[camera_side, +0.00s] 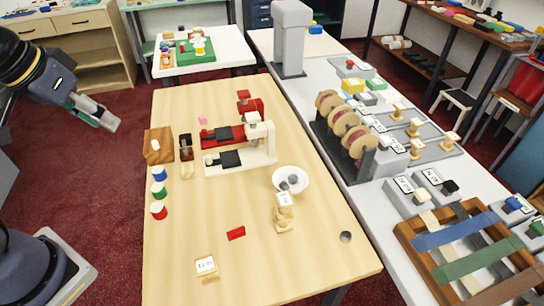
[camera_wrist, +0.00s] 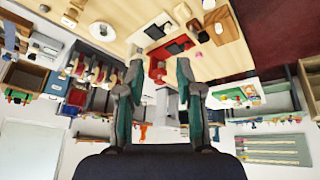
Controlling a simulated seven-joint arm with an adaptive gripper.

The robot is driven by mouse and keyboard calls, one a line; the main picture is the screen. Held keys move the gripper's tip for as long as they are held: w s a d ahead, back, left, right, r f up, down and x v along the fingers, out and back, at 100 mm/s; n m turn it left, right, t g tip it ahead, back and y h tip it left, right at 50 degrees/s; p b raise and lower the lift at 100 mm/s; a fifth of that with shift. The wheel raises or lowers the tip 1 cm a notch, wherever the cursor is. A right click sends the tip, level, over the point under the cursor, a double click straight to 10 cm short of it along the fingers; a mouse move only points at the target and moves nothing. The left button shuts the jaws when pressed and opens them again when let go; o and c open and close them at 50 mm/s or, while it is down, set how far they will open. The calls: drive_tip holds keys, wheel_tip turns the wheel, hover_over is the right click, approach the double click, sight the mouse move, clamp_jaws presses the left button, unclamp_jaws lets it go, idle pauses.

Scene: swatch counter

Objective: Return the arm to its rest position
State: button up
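My gripper (camera_wrist: 158,68) is open in the wrist view, with its two fingers well apart and nothing held between them. In the side view my gripper (camera_side: 108,121) hangs in the air at the upper left, beyond the left edge of the wooden table (camera_side: 190,260), and touches nothing. The wrist view looks out over the table and the room, which appear upside down. My arm comes in from the left edge of the side view.
The table holds red and white sewing machines (camera_side: 240,158), several thread spools (camera_side: 159,190), a white bowl (camera_side: 302,173) and a red piece (camera_side: 236,233). A grey counter (camera_side: 385,195) with ribbon reels (camera_side: 342,122) stands right. Red carpet (camera_side: 110,190) lies open left of the table.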

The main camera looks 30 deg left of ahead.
drive_tip(key=s, duration=0.2)
drive_tip(key=s+m, duration=0.1)
drive_tip(key=shift+s+d+r, duration=0.2)
drive_tip(key=shift+s+r, duration=0.05)
drive_tip(key=shift+o, duration=0.2)
